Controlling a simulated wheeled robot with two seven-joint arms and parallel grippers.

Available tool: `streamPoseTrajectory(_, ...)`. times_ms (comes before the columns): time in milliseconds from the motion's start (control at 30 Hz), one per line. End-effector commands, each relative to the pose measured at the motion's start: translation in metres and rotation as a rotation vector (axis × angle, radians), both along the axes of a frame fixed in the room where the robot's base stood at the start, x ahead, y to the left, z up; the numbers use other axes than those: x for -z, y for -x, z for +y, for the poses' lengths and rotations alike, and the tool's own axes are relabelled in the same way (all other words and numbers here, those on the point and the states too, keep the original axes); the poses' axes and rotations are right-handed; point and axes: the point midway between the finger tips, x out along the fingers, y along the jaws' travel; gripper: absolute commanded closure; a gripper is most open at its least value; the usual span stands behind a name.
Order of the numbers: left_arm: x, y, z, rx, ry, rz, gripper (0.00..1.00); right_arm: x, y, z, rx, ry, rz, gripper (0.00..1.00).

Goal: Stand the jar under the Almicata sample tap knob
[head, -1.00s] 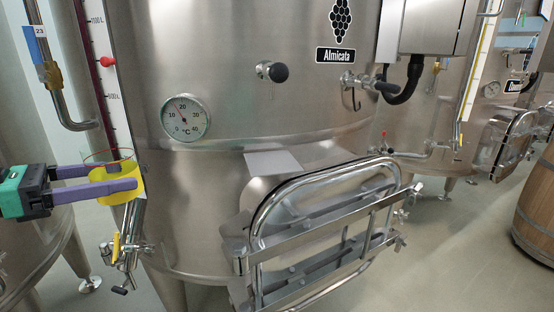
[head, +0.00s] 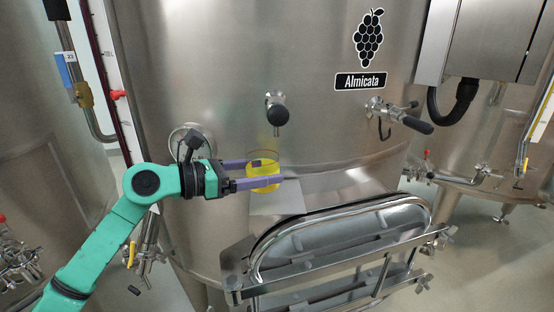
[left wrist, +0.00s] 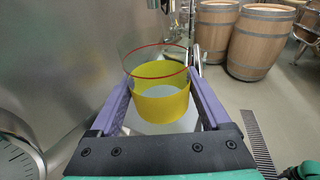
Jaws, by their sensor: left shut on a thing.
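The jar (head: 265,181) is clear glass with a yellow lower part and a thin red line near the top. It is upright between the purple fingers of my left gripper (head: 268,173), which is shut on it. The left wrist view shows the jar (left wrist: 161,100) from above, with a finger on either side. The black sample tap knob (head: 278,114) sticks out of the Almicata vat, above and slightly right of the jar. A small grey shelf plate (head: 278,205) lies below the jar; I cannot tell whether they touch. My right gripper is out of view.
The vat's framed hatch (head: 340,240) juts out below and right of the shelf. A dial thermometer (head: 187,142) is partly behind my left gripper. Another valve with a black handle (head: 415,124) is at right. Wooden barrels (left wrist: 262,42) stand beyond in the wrist view.

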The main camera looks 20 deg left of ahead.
Motion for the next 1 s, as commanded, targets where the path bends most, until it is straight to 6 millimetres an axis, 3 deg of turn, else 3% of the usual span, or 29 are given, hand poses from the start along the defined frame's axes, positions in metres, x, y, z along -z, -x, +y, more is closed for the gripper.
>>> streamPoseTrajectory(33, -0.012, -0.009, -0.011, 0.004, 0.005, -0.003, 1.0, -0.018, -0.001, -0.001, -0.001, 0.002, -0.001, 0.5)
streamPoseTrajectory(133, -0.005, -0.021, -0.023, 0.002, 0.004, 0.0, 1.0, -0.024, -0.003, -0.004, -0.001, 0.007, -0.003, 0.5)
streamPoseTrajectory(300, 0.025, -0.024, -0.027, 0.002, 0.004, 0.008, 1.0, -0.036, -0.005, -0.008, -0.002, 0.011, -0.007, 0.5)
streamPoseTrajectory(400, 0.036, -0.024, -0.026, 0.002, 0.0, 0.003, 1.0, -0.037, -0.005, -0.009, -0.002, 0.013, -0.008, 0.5)
streamPoseTrajectory(667, 0.04, -0.024, -0.026, 0.002, -0.002, 0.001, 1.0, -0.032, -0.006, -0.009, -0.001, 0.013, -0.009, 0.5)
streamPoseTrajectory(700, 0.039, -0.024, -0.026, 0.002, -0.002, 0.002, 0.08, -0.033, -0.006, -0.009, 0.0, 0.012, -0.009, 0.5)
streamPoseTrajectory(733, 0.039, -0.024, -0.026, 0.002, -0.002, 0.002, 0.0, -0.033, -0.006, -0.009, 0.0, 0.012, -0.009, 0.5)
streamPoseTrajectory(1000, 0.036, -0.024, -0.026, 0.002, -0.002, 0.002, 0.0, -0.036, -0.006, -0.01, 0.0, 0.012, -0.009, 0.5)
